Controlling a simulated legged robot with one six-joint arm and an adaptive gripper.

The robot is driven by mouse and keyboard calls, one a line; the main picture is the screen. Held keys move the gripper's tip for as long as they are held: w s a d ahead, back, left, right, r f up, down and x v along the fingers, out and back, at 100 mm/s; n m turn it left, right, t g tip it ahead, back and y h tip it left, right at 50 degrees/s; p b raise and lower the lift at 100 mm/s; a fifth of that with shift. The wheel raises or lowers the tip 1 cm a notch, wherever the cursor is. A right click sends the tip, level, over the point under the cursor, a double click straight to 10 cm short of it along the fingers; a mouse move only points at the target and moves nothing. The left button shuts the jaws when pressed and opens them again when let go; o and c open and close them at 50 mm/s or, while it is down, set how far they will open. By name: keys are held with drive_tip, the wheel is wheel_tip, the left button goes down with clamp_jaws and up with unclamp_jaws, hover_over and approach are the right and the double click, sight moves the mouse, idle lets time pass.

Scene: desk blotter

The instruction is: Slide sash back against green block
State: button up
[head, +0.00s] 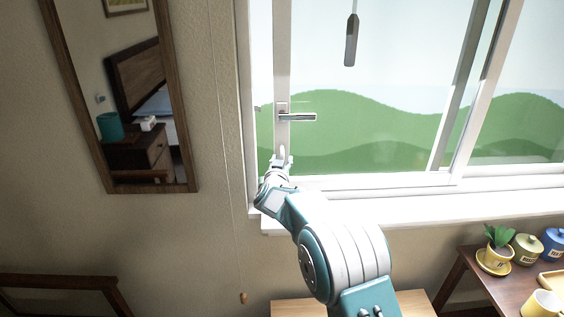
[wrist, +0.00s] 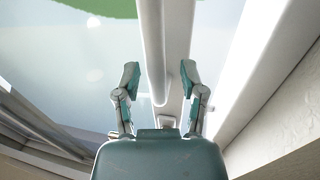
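The window sash (head: 281,140) has a white upright stile on its left, with a dark-edged lever handle (head: 297,117) pointing right. The stile also shows in the wrist view (wrist: 152,40), running upright between my finger tips. My gripper (head: 283,157) is low in front of this stile, below the handle. In the wrist view my gripper (wrist: 160,76) has its two fingers well apart, one on each side of the stile as seen. Whether they touch it I cannot tell. I cannot make out a green block in either view; the green behind the glass is hills.
A white window sill (head: 420,210) runs below the frame. A dark-framed mirror (head: 180,100) hangs on the wall at left. A table at lower right holds a potted plant (head: 498,240), canisters (head: 527,248) and a yellow mug (head: 542,305). A dark pull (head: 351,42) hangs before the glass.

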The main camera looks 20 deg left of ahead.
drive_tip(key=s+d, duration=0.1)
drive_tip(key=s, duration=1.1)
drive_tip(key=shift+d, duration=0.15)
drive_tip(key=s+d+r+g+y, duration=0.1)
drive_tip(key=s+d+r+g, duration=0.15)
drive_tip(key=d, duration=0.25)
drive_tip(key=s+d+r+n+g, duration=0.1)
drive_tip(key=s+d+r, duration=0.25)
drive_tip(key=d, duration=0.25)
drive_tip(key=s+d+r+g+y, duration=0.1)
drive_tip(key=s+d+r+g, duration=0.1)
drive_tip(key=d+r, duration=0.25)
drive_tip(key=s+d+f+m+g+h, duration=0.1)
drive_tip(key=s+d+f+g+h, duration=0.1)
drive_tip(key=s+d, duration=0.8)
drive_tip(key=s+d+f+m+g+h, duration=0.1)
drive_tip(key=s+d+f+g+h, duration=0.1)
drive_tip(key=s+d, duration=0.7)
drive_tip(key=s+f+g, duration=0.1)
drive_tip(key=s+g, duration=0.1)
drive_tip(key=s, duration=0.6)
drive_tip(key=shift+s+d+f+g, duration=0.3)
drive_tip(key=shift+d+f+g, duration=0.05)
drive_tip(key=shift+d+f, duration=0.05)
